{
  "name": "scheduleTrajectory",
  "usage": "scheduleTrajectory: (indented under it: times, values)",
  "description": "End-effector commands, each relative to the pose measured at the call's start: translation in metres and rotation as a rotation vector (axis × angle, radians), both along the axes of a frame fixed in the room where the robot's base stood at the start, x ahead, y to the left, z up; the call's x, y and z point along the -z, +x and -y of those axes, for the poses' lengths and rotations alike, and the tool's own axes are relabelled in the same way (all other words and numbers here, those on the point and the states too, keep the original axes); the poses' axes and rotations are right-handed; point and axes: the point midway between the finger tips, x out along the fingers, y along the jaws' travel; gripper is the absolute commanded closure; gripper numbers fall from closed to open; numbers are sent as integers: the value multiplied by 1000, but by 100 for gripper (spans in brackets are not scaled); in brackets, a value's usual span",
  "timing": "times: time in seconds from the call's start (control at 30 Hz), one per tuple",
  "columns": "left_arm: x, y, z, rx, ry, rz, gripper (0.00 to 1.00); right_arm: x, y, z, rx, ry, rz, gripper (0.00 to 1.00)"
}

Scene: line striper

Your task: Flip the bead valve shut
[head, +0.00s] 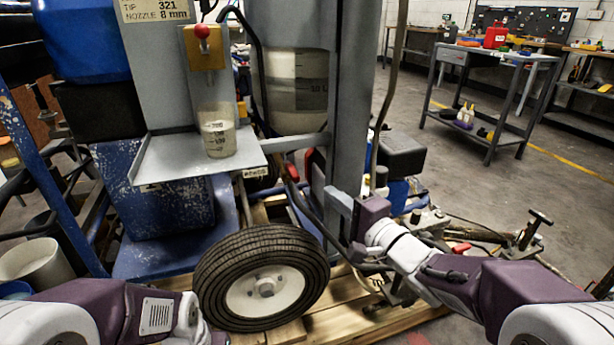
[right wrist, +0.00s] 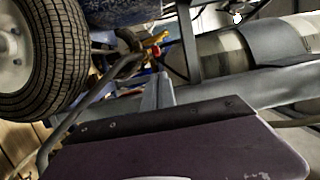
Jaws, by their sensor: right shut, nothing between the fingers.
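The line striper (head: 345,90) fills the middle of the head view, with a cloudy translucent tank (head: 296,85) behind its grey post. A small red part (head: 292,172) shows below the tank, partly hidden; I cannot tell whether it is the bead valve's handle. In the right wrist view a yellow lever-like part (right wrist: 155,38) lies beyond the fingers, too small to read its position. My right gripper (head: 337,203) is shut and empty beside the lower post, above the wheel's right side. It also shows in the right wrist view (right wrist: 158,90). My left gripper is out of view.
A black-tyred wheel (head: 262,278) stands on a wooden pallet (head: 345,322). A red-knobbed yellow block (head: 203,45) sits above a graduated cup (head: 217,138) on a grey shelf (head: 165,160). A hose (head: 310,215) runs near my right gripper.

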Motion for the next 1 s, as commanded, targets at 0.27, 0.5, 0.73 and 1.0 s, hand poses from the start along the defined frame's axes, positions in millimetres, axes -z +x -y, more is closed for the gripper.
scheduleTrajectory:
  times: [0.27, 0.5, 0.73, 1.0]
  values:
    - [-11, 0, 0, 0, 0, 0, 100, 0, 37, -22, -4, 0, -1, 100]
    - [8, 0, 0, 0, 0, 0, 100, 4, 73, -41, 0, 0, 1, 100]
    - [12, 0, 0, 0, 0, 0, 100, 1, 86, -48, 1, 0, 1, 100]
    - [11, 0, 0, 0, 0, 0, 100, 0, 87, -48, 2, 0, 0, 100]
